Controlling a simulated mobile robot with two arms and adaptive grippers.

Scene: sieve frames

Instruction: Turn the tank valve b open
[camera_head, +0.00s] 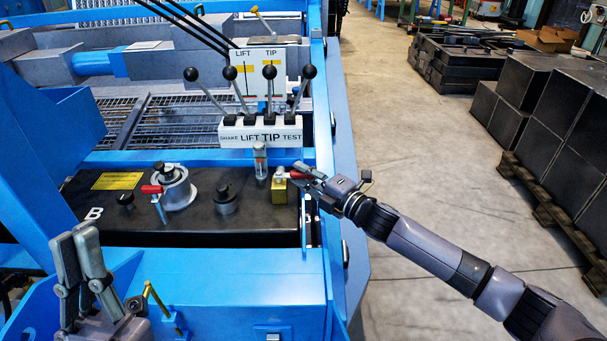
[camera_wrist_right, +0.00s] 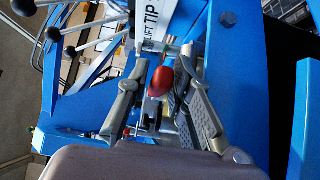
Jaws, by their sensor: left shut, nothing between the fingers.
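A brass valve (camera_head: 279,190) with a red lever handle (camera_head: 297,175) stands at the right end of the black tank (camera_head: 240,222), which is marked B. My right gripper (camera_head: 312,178) is at the handle's right end. In the right wrist view, the red handle (camera_wrist_right: 160,82) lies between the spread fingers of my right gripper (camera_wrist_right: 168,58), with gaps visible beside it. I cannot tell whether a finger touches it. My left gripper (camera_head: 80,238) is shut and empty at the lower left, apart from the valve.
A second red lever (camera_head: 152,189) sits beside the white filler cap (camera_head: 174,188). Black-knobbed levers (camera_head: 269,90) rise from a labelled panel (camera_head: 262,133) behind the tank. A blue frame post (camera_head: 325,150) stands close by my right gripper. The floor to the right is clear up to the black crates (camera_head: 560,110).

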